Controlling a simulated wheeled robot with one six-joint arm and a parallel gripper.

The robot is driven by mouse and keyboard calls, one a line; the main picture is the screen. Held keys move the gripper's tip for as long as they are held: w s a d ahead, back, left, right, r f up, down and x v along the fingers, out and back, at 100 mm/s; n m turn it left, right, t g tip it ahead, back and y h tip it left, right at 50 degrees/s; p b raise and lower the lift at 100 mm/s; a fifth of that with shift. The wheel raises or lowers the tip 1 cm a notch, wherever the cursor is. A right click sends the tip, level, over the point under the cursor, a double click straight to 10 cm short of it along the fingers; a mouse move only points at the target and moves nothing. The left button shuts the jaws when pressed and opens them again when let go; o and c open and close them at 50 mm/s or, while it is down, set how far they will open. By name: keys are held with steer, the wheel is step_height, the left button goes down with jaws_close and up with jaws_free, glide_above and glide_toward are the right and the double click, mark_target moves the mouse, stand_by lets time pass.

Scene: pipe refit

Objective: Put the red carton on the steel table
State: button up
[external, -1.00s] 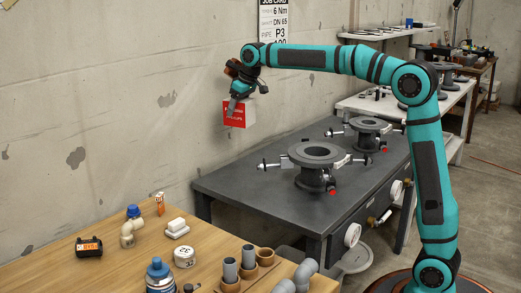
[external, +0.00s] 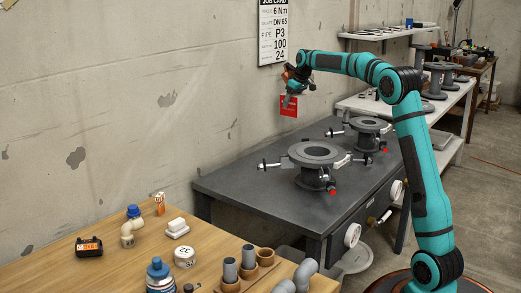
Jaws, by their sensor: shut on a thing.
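The red carton (external: 288,108) is held in the air by my gripper (external: 290,97), which is shut on it. It hangs above the back part of the dark steel table (external: 235,188), apart from the tabletop. Its red face shows; the gripper covers part of its top.
On the steel table stand two grey flanged fittings with side clamps, one near the middle (external: 316,155) and one farther back (external: 367,126). The table's left part is clear. A wooden bench (external: 110,260) with pipe parts, a bottle and a battery stands in front. A concrete wall (external: 120,100) runs behind.

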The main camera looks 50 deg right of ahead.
steer(key=s+d+f, duration=0.2)
steer(key=d+f, duration=0.1)
steer(key=d, duration=0.6)
steer(key=s+d+f, duration=0.1)
steer(key=d+f, duration=0.1)
steer(key=d, duration=0.8)
steer(key=shift+a+f, duration=0.15)
steer(key=shift+f, duration=2.4)
steer(key=shift+a+f, duration=0.1)
steer(key=shift+f, duration=2.45)
steer(key=o, duration=1.2)
steer(key=shift+f, duration=0.15)
steer(key=v, duration=1.2)
steer(key=shift+s, duration=0.15)
